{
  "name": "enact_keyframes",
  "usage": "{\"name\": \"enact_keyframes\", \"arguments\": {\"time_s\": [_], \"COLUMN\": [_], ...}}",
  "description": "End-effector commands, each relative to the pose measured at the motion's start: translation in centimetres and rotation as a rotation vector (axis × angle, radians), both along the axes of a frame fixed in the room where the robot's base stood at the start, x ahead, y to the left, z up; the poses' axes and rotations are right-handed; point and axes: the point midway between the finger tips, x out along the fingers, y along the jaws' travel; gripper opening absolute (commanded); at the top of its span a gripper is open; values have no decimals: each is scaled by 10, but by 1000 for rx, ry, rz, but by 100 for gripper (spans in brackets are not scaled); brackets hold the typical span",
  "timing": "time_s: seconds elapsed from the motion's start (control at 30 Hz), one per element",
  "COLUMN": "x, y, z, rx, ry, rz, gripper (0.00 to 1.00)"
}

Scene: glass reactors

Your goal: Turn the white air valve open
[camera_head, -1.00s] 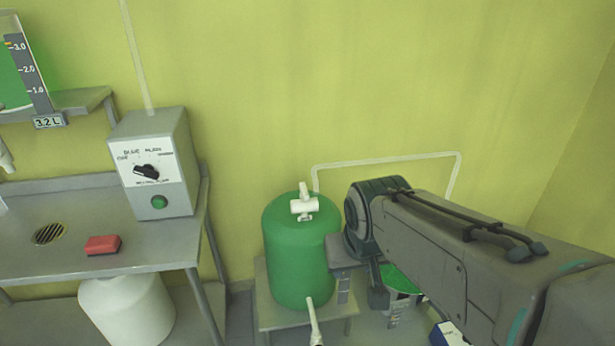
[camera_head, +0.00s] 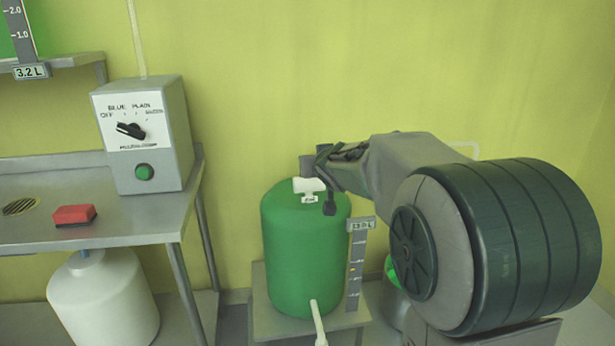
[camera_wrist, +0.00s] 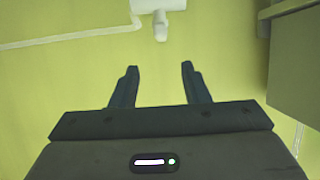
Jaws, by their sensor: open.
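The white air valve (camera_head: 309,185) sits on top of the green tank (camera_head: 305,250), with part of it hidden by my gripper in the head view. In the wrist view the white valve (camera_wrist: 158,6) shows at the top edge, cut off by the frame, with its short handle (camera_wrist: 160,28) pointing down toward my fingers. My gripper (camera_wrist: 160,68) is open and empty. The handle lies beyond the fingertips, roughly in line with the gap between them, apart from both. In the head view my gripper reaches the valve area from the right.
A grey control box (camera_head: 145,135) with a dial and green button stands on the steel table (camera_head: 120,222) at left, near a red block (camera_head: 74,215). A level gauge (camera_head: 357,265) stands at the green tank's right. A white jug (camera_head: 103,305) is below the table.

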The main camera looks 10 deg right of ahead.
Motion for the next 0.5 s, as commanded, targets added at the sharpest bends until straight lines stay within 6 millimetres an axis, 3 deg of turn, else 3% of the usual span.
{"name": "enact_keyframes", "arguments": {"time_s": [0.27,0.5], "x": [22,58], "y": [2,2], "z": [-9,-24], "rx": [0,-1], "ry": [-6,-6], "rz": [7,8], "gripper": [42,42]}}
